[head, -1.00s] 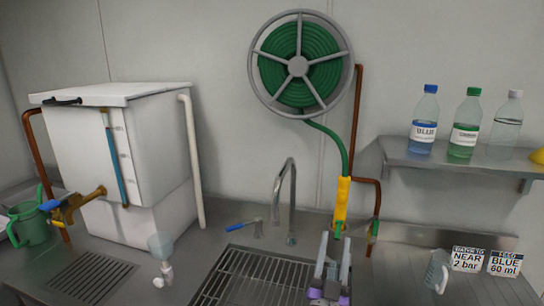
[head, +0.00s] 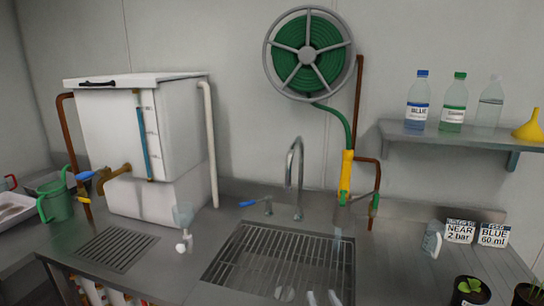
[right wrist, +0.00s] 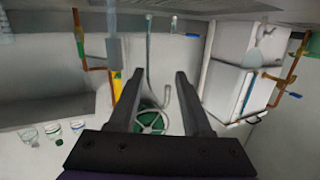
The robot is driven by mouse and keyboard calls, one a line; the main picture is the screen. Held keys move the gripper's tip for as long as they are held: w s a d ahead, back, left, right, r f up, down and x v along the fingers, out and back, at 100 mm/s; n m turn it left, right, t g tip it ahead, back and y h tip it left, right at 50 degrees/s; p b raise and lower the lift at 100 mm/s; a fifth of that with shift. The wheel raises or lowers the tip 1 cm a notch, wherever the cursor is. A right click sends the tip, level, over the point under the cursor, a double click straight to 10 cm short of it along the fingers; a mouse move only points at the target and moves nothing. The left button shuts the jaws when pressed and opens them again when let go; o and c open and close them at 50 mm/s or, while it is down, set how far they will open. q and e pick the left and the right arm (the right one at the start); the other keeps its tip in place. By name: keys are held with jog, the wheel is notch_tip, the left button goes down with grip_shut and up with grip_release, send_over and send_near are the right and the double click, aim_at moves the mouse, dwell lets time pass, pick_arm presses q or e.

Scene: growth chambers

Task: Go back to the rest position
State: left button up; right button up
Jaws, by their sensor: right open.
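My right gripper (head: 322,298) shows only as two pale fingertips at the bottom edge of the head view, over the front of the sink grating (head: 275,262). In the right wrist view its two dark fingers (right wrist: 160,75) are apart with nothing between them. It is clear of the yellow hose handle (head: 346,176), which hangs on the wall below the green hose reel (head: 308,53). My left gripper is not in view.
A tap (head: 297,175) stands behind the sink. A white tank (head: 150,150) and a green watering can (head: 56,204) are at left. A jug (head: 432,241), label cards (head: 476,233) and seedling pots (head: 468,291) are at right. Bottles stand on the shelf (head: 455,139).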

jog(key=s+d+f+g+h+b, duration=0.1)
jog(key=s+d+f+g+b, duration=0.15)
jog(key=s+f+g, duration=0.65)
jog(key=s+d+f+g+h+b, duration=0.1)
jog(key=s+d+f+g+b, duration=0.2)
jog(key=s+f, duration=1.15)
notch_tip(320, 180, up, 16)
jog(key=w+p, duration=0.1)
jog(key=p, duration=1.3)
jog(key=shift+w+d+f+m+t, duration=0.2)
jog(key=shift+w+d+m+t, duration=0.1)
jog(key=shift+d+m+t, duration=0.1)
jog(key=shift+s, duration=0.1)
